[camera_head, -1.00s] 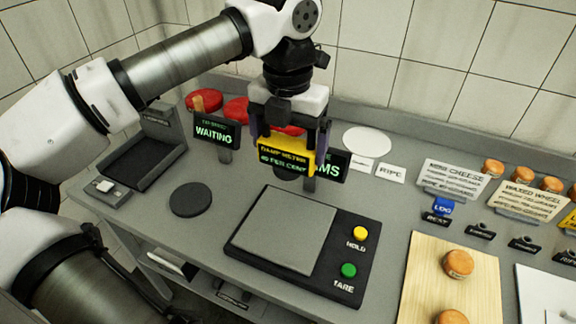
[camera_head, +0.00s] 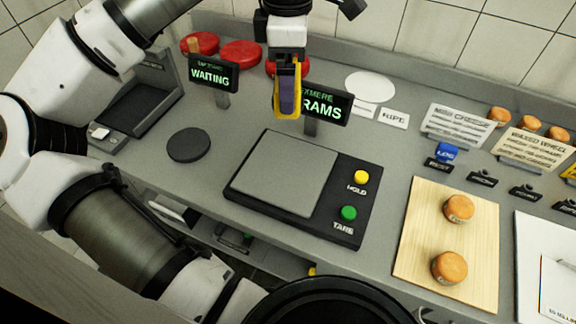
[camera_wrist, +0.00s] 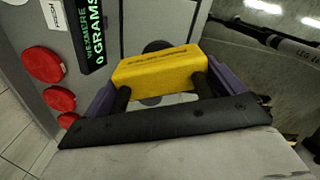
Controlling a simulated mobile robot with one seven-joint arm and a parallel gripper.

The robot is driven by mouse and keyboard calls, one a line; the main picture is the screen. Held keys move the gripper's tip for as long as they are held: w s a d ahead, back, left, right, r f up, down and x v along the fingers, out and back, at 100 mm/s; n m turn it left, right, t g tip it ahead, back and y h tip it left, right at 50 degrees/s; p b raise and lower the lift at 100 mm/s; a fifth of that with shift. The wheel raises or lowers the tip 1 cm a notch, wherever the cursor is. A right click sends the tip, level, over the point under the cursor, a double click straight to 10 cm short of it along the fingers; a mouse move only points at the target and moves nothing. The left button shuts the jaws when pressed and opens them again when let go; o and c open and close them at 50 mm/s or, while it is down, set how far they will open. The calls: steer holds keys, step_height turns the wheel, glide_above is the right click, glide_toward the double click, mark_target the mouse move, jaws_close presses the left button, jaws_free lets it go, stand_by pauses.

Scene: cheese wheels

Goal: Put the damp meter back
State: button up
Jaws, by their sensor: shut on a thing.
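My gripper (camera_head: 287,105) is shut on the yellow damp meter (camera_head: 279,90) and holds it in the air in front of the scale's display. In the head view the meter is seen edge-on, partly covered by a purple finger. In the wrist view the yellow damp meter (camera_wrist: 156,68) lies across between the two purple fingers, and its readout is not visible. The meter's resting place cannot be told for sure; a dark round pad (camera_head: 188,145) lies bare on the counter, left of the scale.
The black scale (camera_head: 232,184) has a bare grey plate, with yellow and green buttons. Displays reading WAITING (camera_head: 213,74) and GRAMS (camera_head: 322,106) stand behind. Red wheels (camera_head: 240,54) sit at the back. A wooden board (camera_head: 425,236) with two small cheeses is at right.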

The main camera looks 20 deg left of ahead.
step_height(320, 180, down, 19)
steer(key=b, duration=1.1)
steer(key=shift+f, duration=0.1)
steer(key=shift+f, duration=0.2)
steer(key=o, duration=0.9)
step_height(320, 180, up, 12)
steer(key=shift+r+b, duration=0.2)
steer(key=shift+b, duration=0.2)
